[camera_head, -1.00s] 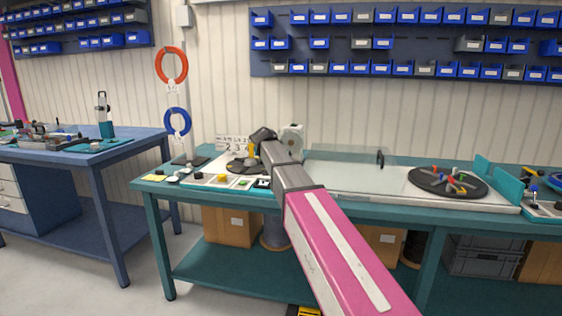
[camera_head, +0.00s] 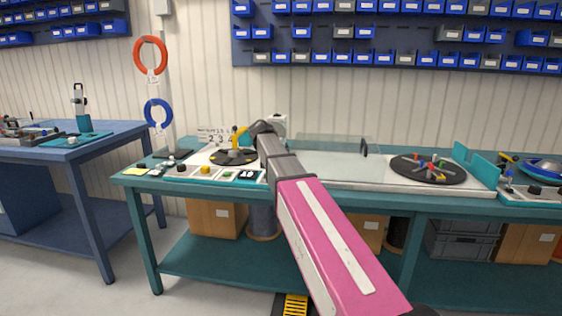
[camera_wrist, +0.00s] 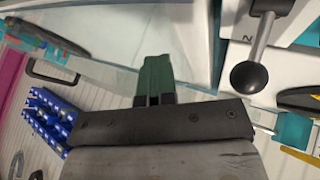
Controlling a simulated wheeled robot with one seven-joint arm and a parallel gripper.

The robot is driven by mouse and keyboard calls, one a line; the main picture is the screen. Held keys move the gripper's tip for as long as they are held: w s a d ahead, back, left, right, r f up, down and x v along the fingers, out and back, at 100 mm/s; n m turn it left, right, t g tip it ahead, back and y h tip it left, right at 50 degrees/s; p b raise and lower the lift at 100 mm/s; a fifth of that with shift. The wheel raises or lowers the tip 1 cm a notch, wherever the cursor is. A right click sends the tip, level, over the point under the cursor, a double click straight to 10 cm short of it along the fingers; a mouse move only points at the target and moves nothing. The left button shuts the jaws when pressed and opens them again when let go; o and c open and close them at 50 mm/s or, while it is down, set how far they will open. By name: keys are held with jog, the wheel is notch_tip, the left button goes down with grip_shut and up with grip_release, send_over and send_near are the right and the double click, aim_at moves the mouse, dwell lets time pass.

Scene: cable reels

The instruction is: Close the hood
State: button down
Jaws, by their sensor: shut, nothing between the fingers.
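The hood (camera_head: 325,144) is a clear panel over the left part of the long white bench unit, with a black handle (camera_head: 364,148) at its right end. The dark round turntable (camera_head: 428,168) with several coloured pieces lies uncovered to its right. In the wrist view the clear hood (camera_wrist: 115,48) and its dark handle (camera_wrist: 52,74) show at upper left. My gripper (camera_wrist: 157,80) has green fingers that are together and empty; they appear in front of the clear panel, and I cannot tell whether they touch it. In the head view my arm hides the fingers.
A lever with a black ball knob (camera_wrist: 249,76) is close to my gripper's right in the wrist view. A small black reel (camera_head: 234,157) and control buttons (camera_head: 205,169) are at the bench's left. Teal uprights (camera_head: 476,165) stand right of the turntable. Blue bins (camera_head: 400,58) hang behind.

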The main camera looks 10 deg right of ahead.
jog(key=s+d, duration=0.4)
jog(key=d, duration=1)
jog(key=s+d, duration=0.5)
jog(key=d, duration=0.9)
jog(key=s+d, duration=0.4)
jog(key=d, duration=0.9)
jog(key=shift+s+d, duration=0.3)
jog(key=shift+d, duration=0.1)
